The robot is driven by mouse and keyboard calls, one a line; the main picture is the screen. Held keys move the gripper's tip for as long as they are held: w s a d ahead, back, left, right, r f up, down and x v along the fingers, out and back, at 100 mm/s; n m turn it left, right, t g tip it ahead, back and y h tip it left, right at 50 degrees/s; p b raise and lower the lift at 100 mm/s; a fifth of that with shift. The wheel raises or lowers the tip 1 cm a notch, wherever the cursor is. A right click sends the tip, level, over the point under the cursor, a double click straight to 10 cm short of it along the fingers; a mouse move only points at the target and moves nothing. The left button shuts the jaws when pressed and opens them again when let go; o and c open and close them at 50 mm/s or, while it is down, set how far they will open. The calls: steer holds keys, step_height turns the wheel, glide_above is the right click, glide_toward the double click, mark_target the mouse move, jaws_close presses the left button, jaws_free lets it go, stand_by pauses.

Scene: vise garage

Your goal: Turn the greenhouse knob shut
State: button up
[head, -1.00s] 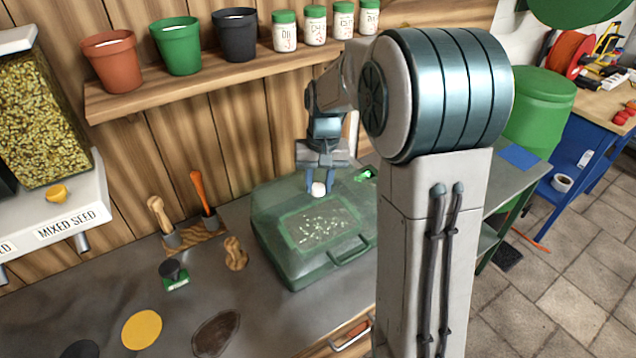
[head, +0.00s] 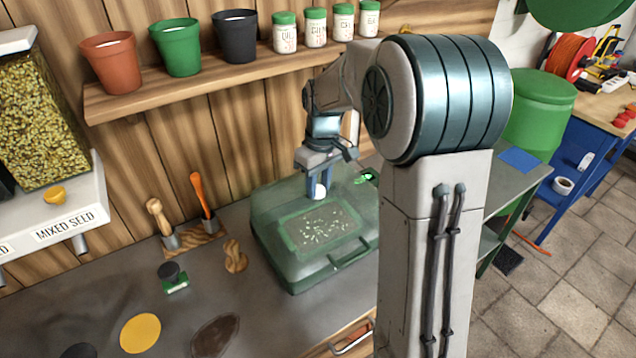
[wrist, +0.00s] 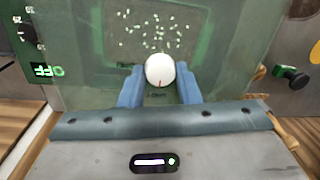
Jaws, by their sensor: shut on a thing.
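The greenhouse (head: 345,262) is a translucent green box with a front handle, standing on the grey bench; many small pale bits show through its lid window. Its knob (wrist: 160,70) is round and white with a short red mark, which points down in the wrist view. The knob also shows at the back of the lid in the head view (head: 319,191). My gripper (wrist: 160,88) is shut on the knob, with one blue finger on each side.
A wooden tool holder (head: 195,238) with two tools, a wooden figure-like piece (head: 235,257) and a green-based stamp (head: 173,277) stand left of the greenhouse. A shelf (head: 190,85) with pots and jars runs above.

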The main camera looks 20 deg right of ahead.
mark_target(321, 186)
stand_by(0.4)
steer(key=o, duration=1)
steer(key=r, duration=1.4)
steer(key=shift+w+d+b, duration=0.25)
steer(key=shift+d+b, duration=0.1)
steer(key=shift+f, duration=0.1)
steer(key=s+f+m+t, duration=0.1)
steer(key=s+f+m, duration=0.1)
steer(key=s, duration=0.5)
steer(key=s+a+f+m+t, duration=0.1)
steer(key=s+f, duration=0.3)
steer(key=s, duration=0.4)
steer(key=s+f+m+t, duration=0.1)
steer(key=s+f+m, duration=0.1)
steer(key=s, duration=0.6)
steer(key=shift+a+f+m+t+h, duration=0.15)
steer(key=shift+f+m+t+h, duration=0.2)
steer(key=shift+f, duration=0.25)
